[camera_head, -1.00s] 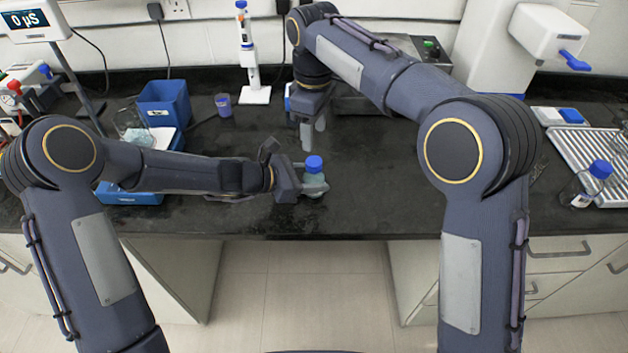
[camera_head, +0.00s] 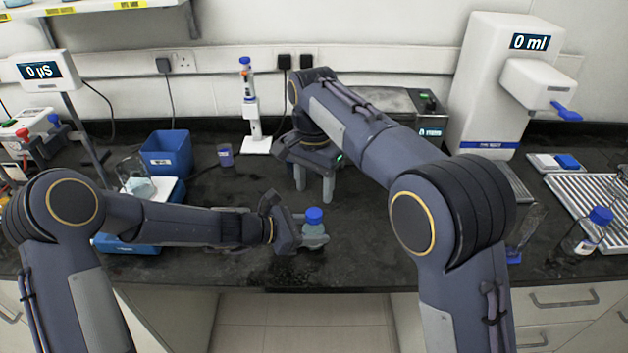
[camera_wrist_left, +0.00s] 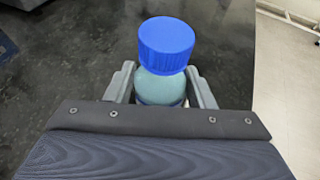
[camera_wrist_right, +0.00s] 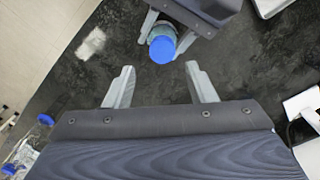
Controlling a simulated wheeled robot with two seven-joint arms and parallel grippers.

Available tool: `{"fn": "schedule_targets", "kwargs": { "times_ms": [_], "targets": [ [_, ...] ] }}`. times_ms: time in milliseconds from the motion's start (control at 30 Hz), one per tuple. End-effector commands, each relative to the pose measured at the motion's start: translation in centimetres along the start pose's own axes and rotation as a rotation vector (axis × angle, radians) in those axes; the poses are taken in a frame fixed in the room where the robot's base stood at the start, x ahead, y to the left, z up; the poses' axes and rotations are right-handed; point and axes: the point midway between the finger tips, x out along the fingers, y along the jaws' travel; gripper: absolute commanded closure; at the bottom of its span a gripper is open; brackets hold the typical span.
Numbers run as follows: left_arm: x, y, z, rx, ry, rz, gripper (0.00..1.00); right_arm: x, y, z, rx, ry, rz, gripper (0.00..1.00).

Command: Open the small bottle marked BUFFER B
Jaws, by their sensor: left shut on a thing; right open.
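A small bottle with a blue cap (camera_head: 314,215) and a pale blue-green body stands roughly upright near the counter's front. My left gripper (camera_head: 312,236) is shut around its body from the left. The left wrist view shows the cap (camera_wrist_left: 166,44) above the fingers, seated on the bottle. Its label is not readable, and I cannot tell whether its base touches the counter. My right gripper (camera_head: 314,190) is open and empty, fingers pointing down, behind the bottle. In the right wrist view the cap (camera_wrist_right: 163,48) lies beyond the gap between the open fingertips (camera_wrist_right: 158,70).
Another blue-capped bottle (camera_head: 586,232) stands at the right by a ribbed metal tray (camera_head: 585,195). The counter right of the held bottle is mostly clear.

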Motion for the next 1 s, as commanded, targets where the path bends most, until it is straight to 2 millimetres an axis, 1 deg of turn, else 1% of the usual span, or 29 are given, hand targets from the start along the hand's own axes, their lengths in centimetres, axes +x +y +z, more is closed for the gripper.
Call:
{"fn": "schedule_targets", "kwargs": {
  "times_ms": [100, 167, 300, 400, 533, 600, 733, 867, 1000],
  "targets": [
    [0.0, 0.0, 0.0, -0.001, 0.001, 0.0, 1.0, 0.0, 0.0, 0.0, 0.323, 0.002, -0.001, 0.49],
    [0.0, 0.0, 0.0, -0.001, 0.001, 0.0, 1.0, -0.1, 0.0, 0.0, 0.493, 0.003, -0.002, 0.49],
    [0.0, 0.0, 0.0, 0.0, 0.001, 0.0, 1.0, -0.2, -0.1, 0.0, 0.887, 0.003, -0.008, 0.49],
    [0.0, 0.0, 0.0, -0.001, 0.001, 0.0, 1.0, -0.4, -0.1, 0.0, 1.152, 0.003, -0.014, 0.49],
    [0.0, 0.0, 0.0, -0.001, 0.001, 0.0, 1.0, -0.6, -0.1, 0.0, 1.435, 0.0, -0.021, 0.49],
    [0.0, 0.0, 0.0, -0.001, 0.001, 0.0, 1.0, -0.7, -0.1, -0.1, 1.549, -0.002, -0.025, 0.49],
    [0.0, 0.0, 0.0, -0.001, 0.001, 0.0, 1.0, -0.8, -0.1, -0.1, 1.686, -0.005, -0.029, 0.49],
    [0.0, 0.0, 0.0, 0.0, 0.001, 0.0, 1.0, -0.3, -0.1, -0.1, 1.735, -0.006, -0.028, 0.49],
    [0.0, 0.0, 0.0, -0.001, 0.001, 0.0, 1.0, 1.5, -0.1, -0.1, 1.738, -0.006, -0.026, 0.49]
  ]
}}
